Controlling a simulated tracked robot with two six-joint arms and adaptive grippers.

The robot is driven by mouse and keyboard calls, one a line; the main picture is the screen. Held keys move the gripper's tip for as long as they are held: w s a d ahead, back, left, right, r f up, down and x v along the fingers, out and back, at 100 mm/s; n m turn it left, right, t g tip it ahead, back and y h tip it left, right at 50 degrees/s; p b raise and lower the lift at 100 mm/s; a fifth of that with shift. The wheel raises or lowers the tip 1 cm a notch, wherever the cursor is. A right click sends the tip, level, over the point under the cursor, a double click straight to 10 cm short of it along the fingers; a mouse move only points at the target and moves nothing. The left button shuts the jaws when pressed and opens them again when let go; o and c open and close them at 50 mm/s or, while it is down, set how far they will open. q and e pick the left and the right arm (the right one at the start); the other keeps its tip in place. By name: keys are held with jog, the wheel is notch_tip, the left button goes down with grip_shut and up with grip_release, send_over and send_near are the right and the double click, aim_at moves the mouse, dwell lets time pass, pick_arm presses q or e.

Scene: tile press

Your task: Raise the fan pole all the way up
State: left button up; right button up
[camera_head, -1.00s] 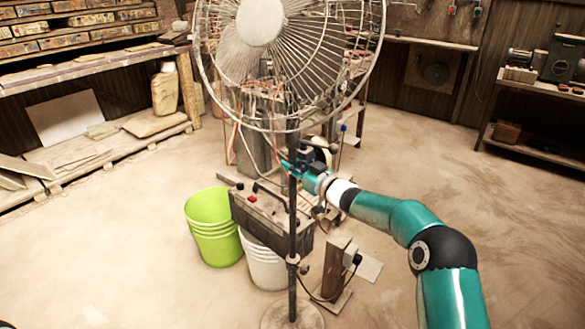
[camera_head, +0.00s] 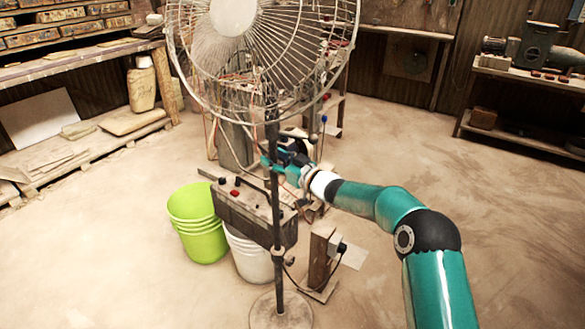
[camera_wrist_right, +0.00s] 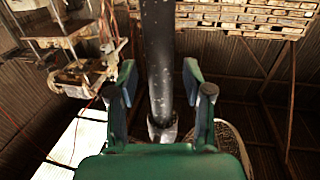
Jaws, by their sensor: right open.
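The standing fan has a large round wire cage (camera_head: 262,55) at the top of a thin dark pole (camera_head: 275,200), which stands upright on a round base (camera_head: 281,308). My right gripper (camera_head: 272,160) is at the upper part of the pole, just below the cage. In the right wrist view the dark pole (camera_wrist_right: 158,60) runs between the two open fingers of my right gripper (camera_wrist_right: 160,98), with gaps showing on both sides. A collar with a knob (camera_head: 280,256) sits low on the pole. My left gripper is not in view.
A grey control box (camera_head: 245,213), green buckets (camera_head: 198,232) and a white bucket (camera_head: 246,255) stand behind the pole. A small wooden stand (camera_head: 320,262) is to its right. Shelves (camera_head: 70,120) line the left wall. The right floor is clear.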

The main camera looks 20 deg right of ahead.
jog(key=v, duration=1.1)
jog(key=shift+s, duration=0.15)
jog(key=s+a+f+m+g+h+p, duration=0.2)
jog(key=s+a+f+m+g+p, duration=0.35)
jog(key=s+a+f+p, duration=0.85)
jog(key=s+f+m+g+h+b, duration=0.1)
jog(key=s+f+g, duration=0.4)
jog(key=s, duration=0.7)
jog(key=s+f+m+g+h+b, duration=0.1)
jog(key=s+f+g, duration=0.4)
jog(key=s, duration=0.8)
jog(key=shift+d+f, duration=0.35)
jog(key=shift+f, duration=0.45)
